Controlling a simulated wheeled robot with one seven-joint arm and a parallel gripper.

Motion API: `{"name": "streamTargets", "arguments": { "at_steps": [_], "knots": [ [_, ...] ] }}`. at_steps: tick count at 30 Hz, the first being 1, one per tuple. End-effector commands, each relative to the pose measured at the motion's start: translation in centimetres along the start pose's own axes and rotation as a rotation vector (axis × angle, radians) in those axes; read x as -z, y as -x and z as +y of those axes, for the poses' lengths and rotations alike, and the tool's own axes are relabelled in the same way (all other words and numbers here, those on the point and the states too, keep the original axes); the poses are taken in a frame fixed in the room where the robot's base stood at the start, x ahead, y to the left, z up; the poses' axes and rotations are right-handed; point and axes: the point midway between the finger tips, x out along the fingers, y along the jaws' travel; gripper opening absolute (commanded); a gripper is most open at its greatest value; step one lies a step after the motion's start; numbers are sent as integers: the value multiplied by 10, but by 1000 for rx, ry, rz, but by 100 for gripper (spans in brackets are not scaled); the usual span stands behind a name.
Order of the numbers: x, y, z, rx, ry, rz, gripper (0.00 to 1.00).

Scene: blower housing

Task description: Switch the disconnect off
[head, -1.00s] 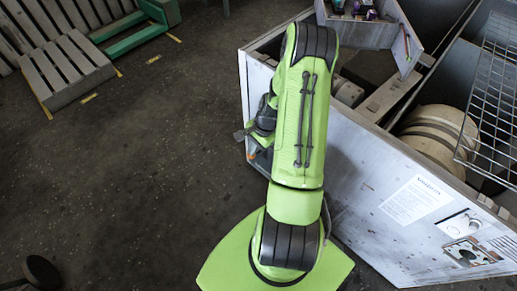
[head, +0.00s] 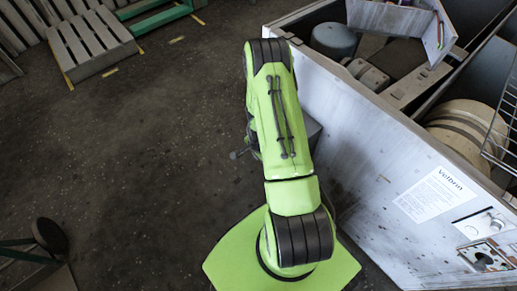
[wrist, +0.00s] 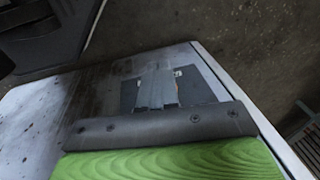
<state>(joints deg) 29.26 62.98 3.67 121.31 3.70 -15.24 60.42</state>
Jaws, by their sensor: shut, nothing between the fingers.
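The white blower housing (head: 350,130) fills the right side, with a printed label (head: 435,195) and a cutout with a knob (head: 486,256) on its long face. Pallets (head: 92,42) lie at the back left. A round dark stool-like thing (head: 49,236) stands lower left. The floor between is clear.

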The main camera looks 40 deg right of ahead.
Motion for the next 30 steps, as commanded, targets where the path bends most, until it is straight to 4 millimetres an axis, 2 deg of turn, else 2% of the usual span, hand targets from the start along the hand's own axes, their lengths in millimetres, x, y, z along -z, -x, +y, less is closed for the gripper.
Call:
{"name": "streamTargets", "arguments": {
  "at_steps": [7,12,30],
  "knots": [
    [5,-26,4,-1,31,172,0],
    [11,-36,6,1,24,177,0],
    [13,-44,8,0,23,176,0]
  ]
}}
